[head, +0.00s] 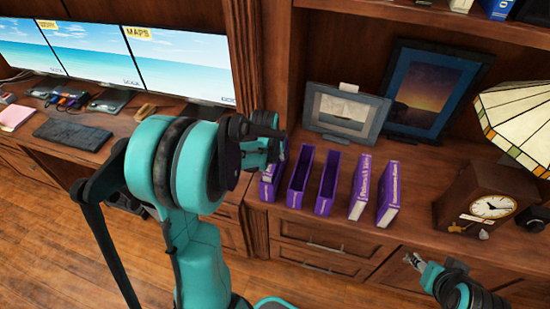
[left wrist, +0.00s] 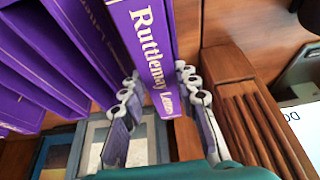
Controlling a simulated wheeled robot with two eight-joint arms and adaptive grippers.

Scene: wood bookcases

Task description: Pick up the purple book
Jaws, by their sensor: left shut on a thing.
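Several purple books stand in a row on the wooden shelf top in the head view. My left gripper (head: 268,146) is at the leftmost purple book (head: 270,185), partly hiding it. In the left wrist view a purple book (left wrist: 152,45) with gold lettering, "Ruttlemay Letters", lies between the two fingers of my left gripper (left wrist: 160,100), which is shut on it. Other purple books (left wrist: 50,50) stand close beside it there. My right gripper (head: 414,262) is low at the right, in front of the drawers, away from the books; its finger gap is too small to judge.
Behind the books stand a small framed picture (head: 345,112) and a larger one (head: 435,90). A wooden clock (head: 488,203) and a stained-glass lamp (head: 520,108) are at the right. A wooden bookcase upright (head: 247,60) rises left of the books.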

